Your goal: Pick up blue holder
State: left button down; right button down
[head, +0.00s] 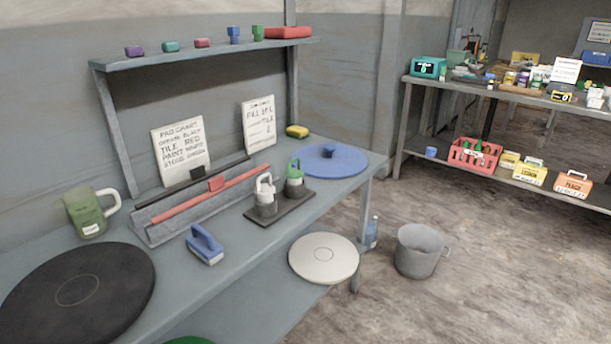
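A blue hand-held block with a raised handle (205,244), which looks like the blue holder, lies on the grey workbench (215,290) near its front edge. It sits in front of the grey slotted rack with a red bar (215,184). Another blue thing, a round disc with a knob on it (325,163), lies at the bench's far right end. Neither of my grippers shows in the head view, so their state is hidden.
A black disc (80,298) and a green jug (90,212) are left of the block. Two handled bottles stand on a dark tray (280,207) to its right. A white disc (323,258) is beside the bench's front edge. A grey bucket (420,250) stands on the floor.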

aim_at(328, 162)
jog(key=u, duration=0.65)
jog(key=i+l+u, duration=0.15)
jog(key=l+u, duration=0.3)
jog(key=i+l+u, duration=0.1)
jog(key=l+u, duration=0.65)
jog(key=l, duration=0.5)
jog(key=l+u, duration=0.1)
jog(key=l, duration=0.8)
